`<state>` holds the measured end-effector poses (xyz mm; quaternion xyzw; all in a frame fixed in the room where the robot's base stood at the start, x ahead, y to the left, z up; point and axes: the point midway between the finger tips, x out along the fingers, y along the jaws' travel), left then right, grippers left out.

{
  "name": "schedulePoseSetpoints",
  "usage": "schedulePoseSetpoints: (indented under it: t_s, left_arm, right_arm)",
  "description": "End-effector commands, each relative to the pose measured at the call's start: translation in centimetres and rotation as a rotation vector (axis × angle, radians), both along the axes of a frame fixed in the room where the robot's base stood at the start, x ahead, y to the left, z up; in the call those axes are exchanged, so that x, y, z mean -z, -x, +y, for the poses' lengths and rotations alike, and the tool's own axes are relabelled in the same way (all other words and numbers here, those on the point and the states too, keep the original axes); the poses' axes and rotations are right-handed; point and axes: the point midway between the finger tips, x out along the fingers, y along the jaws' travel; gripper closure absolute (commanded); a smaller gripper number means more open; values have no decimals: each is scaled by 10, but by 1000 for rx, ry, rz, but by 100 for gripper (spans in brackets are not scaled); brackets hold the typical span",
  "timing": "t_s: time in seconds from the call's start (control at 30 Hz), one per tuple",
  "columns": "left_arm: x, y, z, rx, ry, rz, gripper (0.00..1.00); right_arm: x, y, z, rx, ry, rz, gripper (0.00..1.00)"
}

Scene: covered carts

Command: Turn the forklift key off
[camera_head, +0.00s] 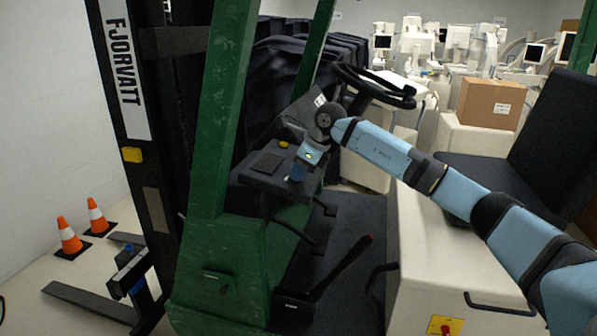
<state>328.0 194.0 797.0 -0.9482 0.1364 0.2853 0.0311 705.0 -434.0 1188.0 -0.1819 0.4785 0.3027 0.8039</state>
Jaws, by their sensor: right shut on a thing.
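The forklift has a green frame (222,120), a dark dashboard (262,180) and a black steering wheel (375,85). My right arm reaches in from the right, past the seat. My right gripper (297,173) points down at the right edge of the dashboard, below the steering wheel. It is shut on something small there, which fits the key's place. The key itself is hidden by the gripper, so its turn position cannot be seen. My left gripper is not in view.
A yellow button (283,144) is on the dashboard. A red-tipped lever (345,265) rises from the floor. The black seat (500,160) stands right, above a white body panel (425,250). Orange cones (69,236) stand left. A cardboard box (490,103) and medical equipment are behind.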

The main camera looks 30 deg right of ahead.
Motion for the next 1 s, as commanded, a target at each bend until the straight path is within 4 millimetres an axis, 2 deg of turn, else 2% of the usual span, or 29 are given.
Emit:
schedulePoseSetpoints:
  t_s: [0.1,0.13,0.2,0.23,0.5,0.63,0.77,1.0]
  left_arm:
    - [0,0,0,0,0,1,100]
    - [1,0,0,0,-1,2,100]
    - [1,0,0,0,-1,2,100]
    - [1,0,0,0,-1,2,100]
    - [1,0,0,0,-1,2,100]
    - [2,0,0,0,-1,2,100]
    - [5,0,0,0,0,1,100]
    - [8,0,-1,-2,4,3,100]
  right_arm:
    - [-2,-1,-1,1,0,-4,100]
    - [-2,-1,-1,1,0,-4,87]
    - [-2,0,-1,1,0,-4,71]
    - [-2,0,0,1,0,-4,66]
    - [-1,0,0,0,0,-1,66]
    - [-9,3,-4,1,0,-4,66]
    - [-29,11,-11,2,1,-5,66]
    - [-79,31,-28,2,0,-5,66]
